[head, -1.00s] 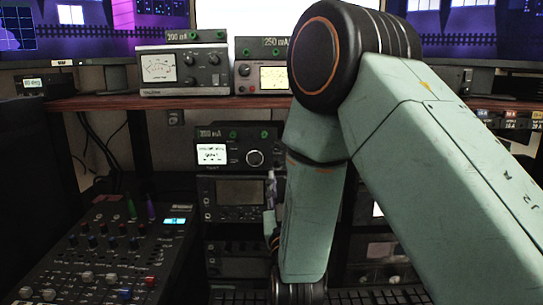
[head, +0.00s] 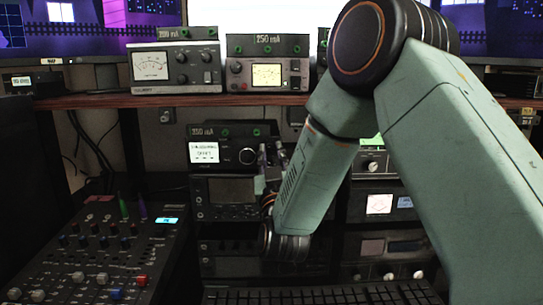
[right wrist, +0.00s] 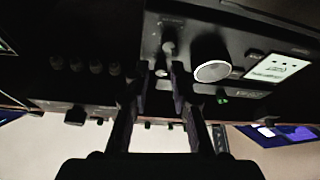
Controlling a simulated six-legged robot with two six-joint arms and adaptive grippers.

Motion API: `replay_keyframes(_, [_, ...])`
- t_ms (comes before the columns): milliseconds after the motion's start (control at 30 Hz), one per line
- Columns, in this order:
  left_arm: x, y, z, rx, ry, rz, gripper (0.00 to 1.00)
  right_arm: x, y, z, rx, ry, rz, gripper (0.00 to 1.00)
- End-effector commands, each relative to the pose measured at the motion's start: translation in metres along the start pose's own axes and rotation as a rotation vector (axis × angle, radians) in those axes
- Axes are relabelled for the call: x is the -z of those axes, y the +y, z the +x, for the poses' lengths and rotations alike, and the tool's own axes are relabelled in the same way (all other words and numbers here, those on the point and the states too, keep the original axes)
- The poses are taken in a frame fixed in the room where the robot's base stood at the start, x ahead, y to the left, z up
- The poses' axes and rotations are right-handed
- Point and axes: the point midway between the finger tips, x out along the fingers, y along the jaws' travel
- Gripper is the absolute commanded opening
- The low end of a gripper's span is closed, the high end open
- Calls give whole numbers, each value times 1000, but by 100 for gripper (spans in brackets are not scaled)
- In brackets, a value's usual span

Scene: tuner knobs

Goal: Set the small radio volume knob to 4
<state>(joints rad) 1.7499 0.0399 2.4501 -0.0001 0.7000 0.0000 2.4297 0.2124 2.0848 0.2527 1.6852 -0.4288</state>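A black radio (head: 228,172) with a lit white display (head: 204,152) and a large silver-ringed knob (head: 247,156) sits below the wooden shelf. In the right wrist view, which looks upside down, the large knob (right wrist: 212,71) and display (right wrist: 277,68) also show. A small dark knob (right wrist: 168,48) lies beside the large knob, just beyond my fingertips; its label and setting cannot be read. My right gripper (head: 273,157) is at the radio's right side. In the right wrist view its fingers (right wrist: 160,72) are apart with no object held. My left gripper is out of view.
A mixer (head: 95,245) with many knobs stands at the lower left. A keyboard (head: 320,296) lies in front. Meters (head: 176,68) and (head: 267,75) stand on the shelf (head: 105,101). More stacked devices (head: 385,205) are close on the right, behind my arm.

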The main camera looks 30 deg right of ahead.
Motion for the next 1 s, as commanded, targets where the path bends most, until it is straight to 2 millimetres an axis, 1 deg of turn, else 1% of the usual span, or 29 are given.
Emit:
replay_keyframes(33, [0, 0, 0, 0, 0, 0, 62, 0, 0, 0, 0, 0, 0, 23])
replay_keyframes(67, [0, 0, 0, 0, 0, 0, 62, 0, -1, 1, 0, 1, 0, 21])
replay_keyframes(300, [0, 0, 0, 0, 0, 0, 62, 0, -1, 1, 0, 0, 0, 0])
replay_keyframes(733, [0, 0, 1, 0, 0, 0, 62, -1, -1, 0, -7, -1, 14, 0])
replay_keyframes(867, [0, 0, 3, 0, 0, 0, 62, -1, -2, 0, -23, -1, 55, 0])
replay_keyframes(1000, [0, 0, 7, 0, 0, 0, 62, -1, -3, 0, -54, 0, 132, 0])
